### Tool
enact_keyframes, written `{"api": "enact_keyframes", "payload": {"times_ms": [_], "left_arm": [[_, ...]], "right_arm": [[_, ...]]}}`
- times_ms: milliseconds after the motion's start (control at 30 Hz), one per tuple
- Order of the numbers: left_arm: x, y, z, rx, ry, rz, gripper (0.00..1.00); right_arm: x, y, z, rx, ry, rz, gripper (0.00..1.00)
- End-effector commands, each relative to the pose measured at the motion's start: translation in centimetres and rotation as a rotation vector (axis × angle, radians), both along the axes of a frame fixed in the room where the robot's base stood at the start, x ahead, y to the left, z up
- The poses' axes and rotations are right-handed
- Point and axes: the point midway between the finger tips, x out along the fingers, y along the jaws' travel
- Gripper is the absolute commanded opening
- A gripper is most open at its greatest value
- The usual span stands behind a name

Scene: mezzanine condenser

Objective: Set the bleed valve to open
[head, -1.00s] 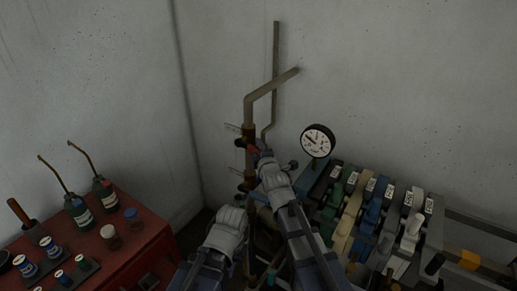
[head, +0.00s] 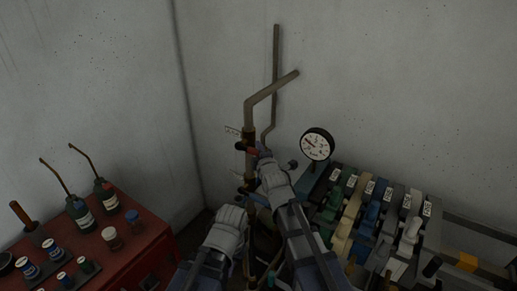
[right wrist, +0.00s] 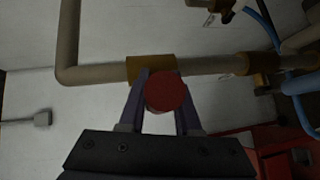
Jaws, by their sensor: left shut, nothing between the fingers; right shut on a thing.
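A brass valve body (head: 248,136) sits on the upright pipe by the wall corner, with a red handle (head: 253,152) on it. My right gripper (head: 259,150) is at this handle. In the right wrist view, the round red end of the handle (right wrist: 165,92) sits between the fingers of my right gripper (right wrist: 163,103), in front of the brass body (right wrist: 150,68). My left gripper (head: 236,208) is lower, beside the pipe, shut and empty; its fingertips are hard to make out. The tag (head: 232,131) beside the valve is too small to read.
A round gauge (head: 317,145) stands right of the pipe. A row of coloured, labelled levers (head: 370,210) is at the right. A red cabinet (head: 130,250) with oil cans and jars is at the left. A bent pipe (head: 270,85) rises above the valve against bare wall.

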Motion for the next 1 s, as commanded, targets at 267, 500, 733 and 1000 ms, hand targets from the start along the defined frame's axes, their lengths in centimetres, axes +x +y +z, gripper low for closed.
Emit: {"api": "enact_keyframes", "payload": {"times_ms": [267, 500, 733, 1000], "left_arm": [[0.0, 0.0, 5.4, -0.001, 0.001, 0.005, 0.00], [-0.1, 0.0, 8.6, 0.000, 0.002, 0.001, 0.00], [-0.1, 0.0, 10.4, 0.000, 0.003, 0.000, 0.00], [-0.1, 0.0, 11.1, 0.000, 0.004, 0.007, 0.00]], "right_arm": [[0.2, 0.3, 2.4, -0.166, 0.120, 0.001, 0.00], [0.4, 0.5, 3.3, -0.303, 0.217, 0.001, 0.00], [0.6, 0.8, 3.8, -0.392, 0.284, 0.002, 0.00], [0.7, 1.0, 3.8, -0.439, 0.319, 0.001, 0.00]]}}
